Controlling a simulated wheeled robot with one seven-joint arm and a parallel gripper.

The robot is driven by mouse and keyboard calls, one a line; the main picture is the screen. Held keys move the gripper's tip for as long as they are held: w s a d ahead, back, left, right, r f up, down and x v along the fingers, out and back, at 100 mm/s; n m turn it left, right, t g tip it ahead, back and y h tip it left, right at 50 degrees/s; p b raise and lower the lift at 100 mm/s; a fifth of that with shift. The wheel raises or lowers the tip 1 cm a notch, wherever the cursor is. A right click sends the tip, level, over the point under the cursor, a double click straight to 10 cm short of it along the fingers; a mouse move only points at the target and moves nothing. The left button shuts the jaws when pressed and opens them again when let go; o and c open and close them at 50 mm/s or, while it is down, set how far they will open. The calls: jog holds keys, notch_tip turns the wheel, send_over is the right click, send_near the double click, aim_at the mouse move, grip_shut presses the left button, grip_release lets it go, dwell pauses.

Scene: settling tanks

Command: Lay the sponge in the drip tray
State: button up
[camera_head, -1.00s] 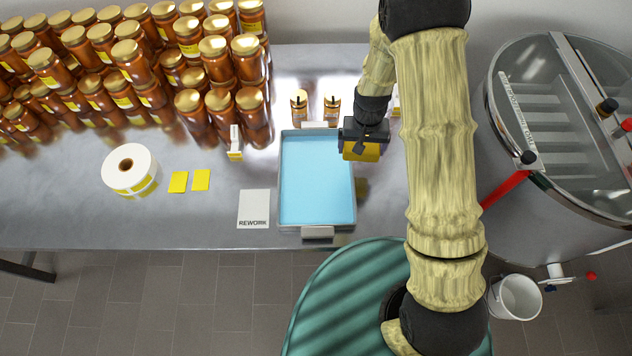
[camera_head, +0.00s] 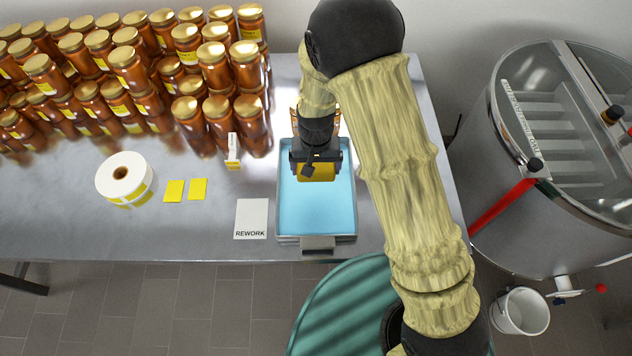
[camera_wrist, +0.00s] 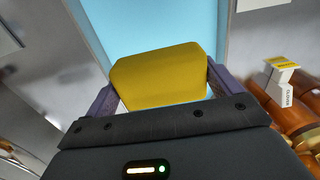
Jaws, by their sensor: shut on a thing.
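The yellow sponge (camera_wrist: 158,76) is between the two purple fingers of my gripper (camera_wrist: 160,92) in the wrist view. My gripper is shut on it. In the head view my gripper (camera_head: 317,172) and the sponge (camera_head: 316,173) are over the upper part of the drip tray. The drip tray (camera_head: 316,238) is a metal-rimmed rectangle with a light blue bottom, on the steel table. The blue bottom also shows behind the sponge in the wrist view (camera_wrist: 130,25). I cannot tell how high the sponge is above the tray bottom. My arm hides the tray's far end.
Many stacked amber jars (camera_head: 130,75) stand left of the tray. A white label roll (camera_head: 126,178), yellow cards (camera_head: 185,190) and a REWORK card (camera_head: 251,218) lie on the table (camera_head: 60,210). A small yellow-and-white item (camera_head: 233,150) stands near the tray. A steel tank (camera_head: 500,200) is at right.

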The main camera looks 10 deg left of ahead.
aim_at(316, 165)
jog(key=shift+f+p, duration=0.3)
jog(key=shift+f, duration=1.5)
jog(key=shift+f+p, duration=0.55)
jog(key=shift+f, duration=1.55)
jog(key=shift+f, duration=0.15)
jog(key=o, duration=0.7)
notch_tip(316, 165, up, 12)
jog(key=b, duration=0.3)
jog(key=shift+w, duration=0.1)
